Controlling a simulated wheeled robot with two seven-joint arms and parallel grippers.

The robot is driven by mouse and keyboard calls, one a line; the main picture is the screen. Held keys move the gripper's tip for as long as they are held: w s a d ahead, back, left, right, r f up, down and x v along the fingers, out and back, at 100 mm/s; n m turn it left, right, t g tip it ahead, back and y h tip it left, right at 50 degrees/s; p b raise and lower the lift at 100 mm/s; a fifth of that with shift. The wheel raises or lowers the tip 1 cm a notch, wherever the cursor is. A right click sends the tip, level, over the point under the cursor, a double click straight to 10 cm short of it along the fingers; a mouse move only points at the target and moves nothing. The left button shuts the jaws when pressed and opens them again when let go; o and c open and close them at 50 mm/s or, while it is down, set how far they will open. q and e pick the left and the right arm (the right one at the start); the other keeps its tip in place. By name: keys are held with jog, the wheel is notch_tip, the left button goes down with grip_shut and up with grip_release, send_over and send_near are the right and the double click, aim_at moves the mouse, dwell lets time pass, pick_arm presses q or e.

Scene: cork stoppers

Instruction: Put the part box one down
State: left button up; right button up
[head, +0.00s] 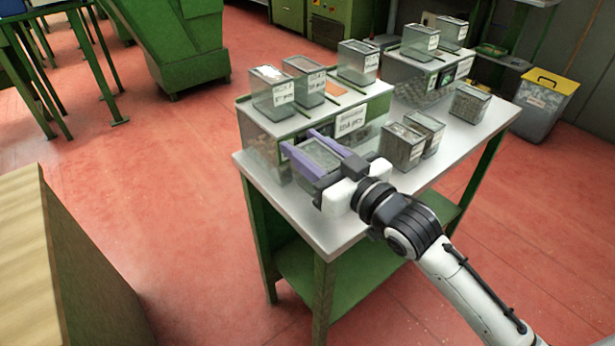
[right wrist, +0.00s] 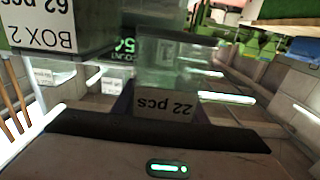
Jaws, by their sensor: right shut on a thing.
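My right gripper (head: 300,142) has long purple fingers along both sides of a small clear part box (head: 320,156) with a grey top, and it is shut on that box. The box is at the left end of the grey-topped table (head: 345,232), in front of a large labelled container (head: 262,147). In the right wrist view the held box (right wrist: 165,107) shows a label reading "22 pcs", upside down. I cannot tell whether its underside touches the tabletop. My left gripper is not in view.
Two part boxes (head: 402,147) stand just right of my gripper, another (head: 469,104) farther right. More boxes (head: 272,91) sit on the large containers. In the wrist view a "BOX 2" box (right wrist: 55,25) is close by. The tabletop's near left corner is bare.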

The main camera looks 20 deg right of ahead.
jog(key=shift+f+b, duration=0.5)
jog(key=shift+f, duration=2.45)
jog(key=o, duration=1.1)
jog(key=shift+r, duration=0.15)
jog(key=shift+s, duration=0.2)
jog(key=v, duration=1.1)
jog(key=shift+s+d+r, duration=0.1)
jog(key=shift+s+d, duration=0.05)
jog(key=shift+s, duration=0.2)
